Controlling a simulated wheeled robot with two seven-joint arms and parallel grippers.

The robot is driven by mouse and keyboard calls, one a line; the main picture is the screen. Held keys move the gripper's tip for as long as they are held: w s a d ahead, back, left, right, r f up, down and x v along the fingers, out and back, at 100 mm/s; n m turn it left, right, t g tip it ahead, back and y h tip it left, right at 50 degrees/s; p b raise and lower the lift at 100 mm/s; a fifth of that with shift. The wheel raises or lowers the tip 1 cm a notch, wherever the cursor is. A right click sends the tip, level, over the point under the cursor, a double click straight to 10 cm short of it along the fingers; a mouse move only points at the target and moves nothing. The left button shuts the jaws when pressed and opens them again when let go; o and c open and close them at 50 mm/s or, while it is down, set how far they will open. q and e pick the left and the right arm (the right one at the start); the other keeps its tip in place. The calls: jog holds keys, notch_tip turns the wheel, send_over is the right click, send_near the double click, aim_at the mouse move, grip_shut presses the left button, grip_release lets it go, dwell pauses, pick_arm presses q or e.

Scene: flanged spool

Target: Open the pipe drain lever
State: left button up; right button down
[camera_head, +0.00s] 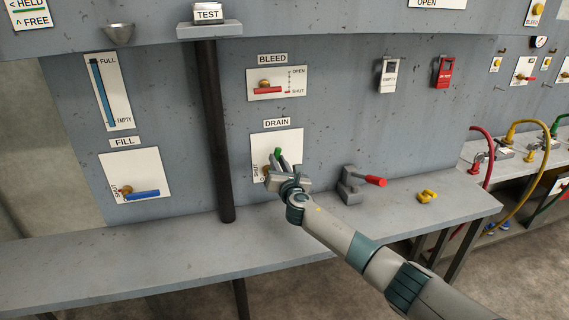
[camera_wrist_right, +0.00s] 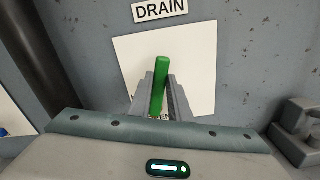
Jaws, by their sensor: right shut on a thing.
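The drain lever has a green handle (camera_head: 278,154) and sits on a white plate (camera_head: 291,142) under the DRAIN label (camera_head: 276,123). In the right wrist view the green handle (camera_wrist_right: 160,82) points up and leans slightly right. My right gripper (camera_head: 279,161) is at the plate, shut on the green handle, with one finger on each side of it. The handle's upper end sticks out beyond the fingertips. The lever's pivot and part of the plate's lettering are hidden behind my gripper. My left gripper is not in view.
A red-handled clamp (camera_head: 362,184) and a yellow object (camera_head: 427,196) are on the grey shelf (camera_head: 150,262). A dark post (camera_head: 214,130) stands left of the drain plate. The BLEED lever (camera_head: 268,91) is above, and the blue FILL lever (camera_head: 141,195) is to the left.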

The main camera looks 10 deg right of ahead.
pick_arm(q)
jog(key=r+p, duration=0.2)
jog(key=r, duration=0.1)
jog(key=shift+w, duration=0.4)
pick_arm(e)
jog(key=a+n, duration=0.1)
jog(key=n, duration=0.1)
jog(key=a+n, duration=0.1)
jog(key=shift+a+r+n, duration=0.15)
jog(key=shift+n, duration=0.25)
jog(key=c, duration=1.6)
grip_release()
jog(key=shift+c, duration=0.2)
jog(key=shift+s, duration=0.1)
pick_arm(q)
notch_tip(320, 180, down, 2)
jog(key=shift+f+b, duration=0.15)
jog(key=shift+b, duration=0.85)
pick_arm(e)
jog(key=s, duration=1.7)
jog(key=shift+s+d, duration=0.15)
jog(key=shift+d, duration=0.1)
